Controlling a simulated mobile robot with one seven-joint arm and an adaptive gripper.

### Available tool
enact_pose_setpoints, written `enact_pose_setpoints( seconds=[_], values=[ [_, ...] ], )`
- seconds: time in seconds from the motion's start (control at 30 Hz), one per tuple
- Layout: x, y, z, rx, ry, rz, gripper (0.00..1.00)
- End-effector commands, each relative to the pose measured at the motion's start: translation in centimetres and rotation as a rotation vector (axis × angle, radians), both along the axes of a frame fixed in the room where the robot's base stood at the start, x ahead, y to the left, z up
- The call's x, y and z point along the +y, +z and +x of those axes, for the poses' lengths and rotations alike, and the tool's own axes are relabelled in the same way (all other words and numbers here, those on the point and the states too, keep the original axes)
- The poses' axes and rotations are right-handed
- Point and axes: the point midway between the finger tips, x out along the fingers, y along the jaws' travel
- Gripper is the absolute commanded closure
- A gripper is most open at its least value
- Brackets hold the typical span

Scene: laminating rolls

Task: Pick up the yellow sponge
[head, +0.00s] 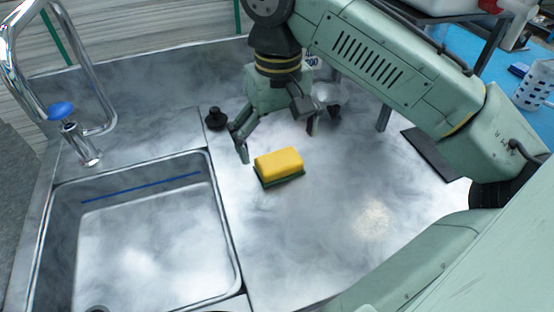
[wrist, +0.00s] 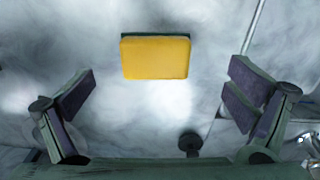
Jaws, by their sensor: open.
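The yellow sponge (head: 279,162) has a dark green scouring layer underneath. It lies flat on the metal counter to the right of the sink, and it also shows in the wrist view (wrist: 155,57) at the upper middle. My gripper (head: 278,140) is open and empty, above the counter and just behind the sponge in the head view. In the wrist view its two fingers (wrist: 160,98) stand wide apart, left and right, with the sponge ahead between their lines. Nothing touches the sponge, and it is fully in sight.
A metal sink basin (head: 150,240) with a tall faucet (head: 75,130) is at the left. A small black knob-like object (head: 216,118) stands behind the sponge, also in the wrist view (wrist: 190,143). A dark flat plate (head: 432,152) lies at the right. The counter around the sponge is clear.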

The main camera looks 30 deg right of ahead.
Motion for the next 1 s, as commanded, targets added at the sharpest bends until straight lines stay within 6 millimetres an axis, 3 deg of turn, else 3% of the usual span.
enact_pose_setpoints(
  seconds=[0.2,0.53,0.8,1.0],
  values=[
    [-0.2,-1.6,-0.1,0.001,-0.001,0.0,0.02],
    [-0.5,-5.9,-0.3,0.0,0.0,0.001,0.02],
    [-0.5,-6.2,-0.2,-0.002,0.0,0.0,0.02],
    [-0.5,-6.2,-0.2,-0.002,0.0,0.0,0.16]
  ],
)
